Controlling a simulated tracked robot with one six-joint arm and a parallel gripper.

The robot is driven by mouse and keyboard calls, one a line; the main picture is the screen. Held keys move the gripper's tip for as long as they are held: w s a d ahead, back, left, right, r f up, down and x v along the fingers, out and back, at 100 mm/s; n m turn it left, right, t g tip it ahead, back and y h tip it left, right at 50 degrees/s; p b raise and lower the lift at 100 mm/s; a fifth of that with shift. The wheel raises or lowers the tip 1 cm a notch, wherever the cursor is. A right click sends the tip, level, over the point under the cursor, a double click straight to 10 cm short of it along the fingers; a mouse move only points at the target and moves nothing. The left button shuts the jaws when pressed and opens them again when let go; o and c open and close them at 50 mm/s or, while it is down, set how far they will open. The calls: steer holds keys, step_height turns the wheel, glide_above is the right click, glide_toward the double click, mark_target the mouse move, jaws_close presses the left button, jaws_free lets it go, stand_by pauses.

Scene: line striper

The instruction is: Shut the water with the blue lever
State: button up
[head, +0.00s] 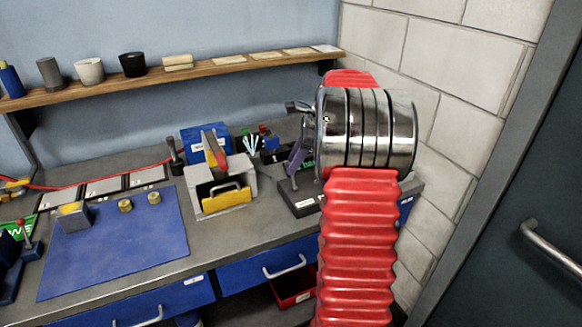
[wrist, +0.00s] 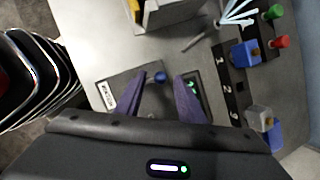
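A dark base plate with a white label (wrist: 108,94) lies on the bench below my gripper. A small round blue knob (wrist: 160,76) shows on it in the wrist view, probably the end of the blue lever; the rest of the lever is not clear. My gripper (wrist: 161,75) is open, with its two purple fingers apart and the knob seen in the gap between their tips. I cannot tell whether the fingers touch it. In the head view the dark base (head: 304,207) stands under a purple finger (head: 297,156), and my arm hides its right side.
A grey box with a yellow front (head: 226,199) stands left of the base. A numbered dark rack (wrist: 231,85) with coloured pieces lies to the right in the wrist view. A blue mat (head: 120,245) covers the left bench. A wall shelf (head: 200,70) runs behind.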

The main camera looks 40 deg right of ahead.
steer(key=shift+x, duration=1.55)
steer(key=shift+c, duration=0.7)
steer(key=shift+d+r, duration=0.1)
steer(key=c, duration=0.7)
jaws_close()
